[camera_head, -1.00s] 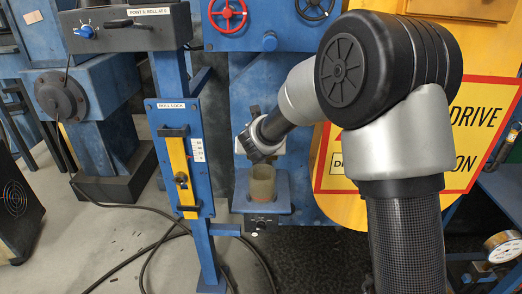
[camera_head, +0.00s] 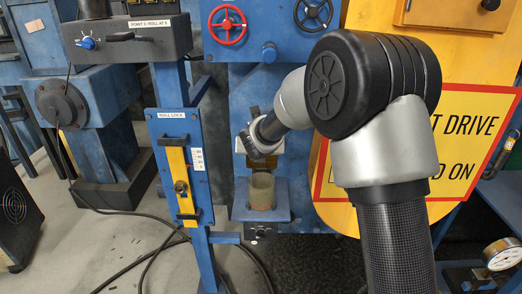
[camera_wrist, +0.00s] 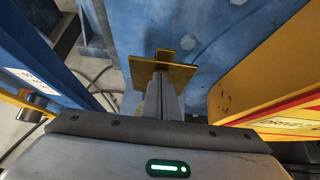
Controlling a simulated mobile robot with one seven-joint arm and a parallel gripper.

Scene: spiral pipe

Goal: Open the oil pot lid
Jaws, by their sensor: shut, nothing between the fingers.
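The oil pot appears to be the dull olive-brown cup (camera_head: 262,192) on a small blue shelf in the head view. My gripper's wrist is just above it and hides part of what lies behind. In the wrist view my gripper (camera_wrist: 163,78) is shut and empty, its fingers pointing at a flat brass-yellow plate (camera_wrist: 182,74) with a small upright tab. This plate may be the pot's lid. The fingertips overlap the plate in the picture; I cannot tell whether they touch it. A brownish patch also shows below my wrist in the head view.
A blue post with a yellow ROLL LOCK panel (camera_head: 180,175) stands left of the pot. A yellow guard with a warning sign (camera_head: 465,135) is at the right. Red (camera_head: 227,24) and black (camera_head: 313,12) handwheels sit above. Cables lie on the floor.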

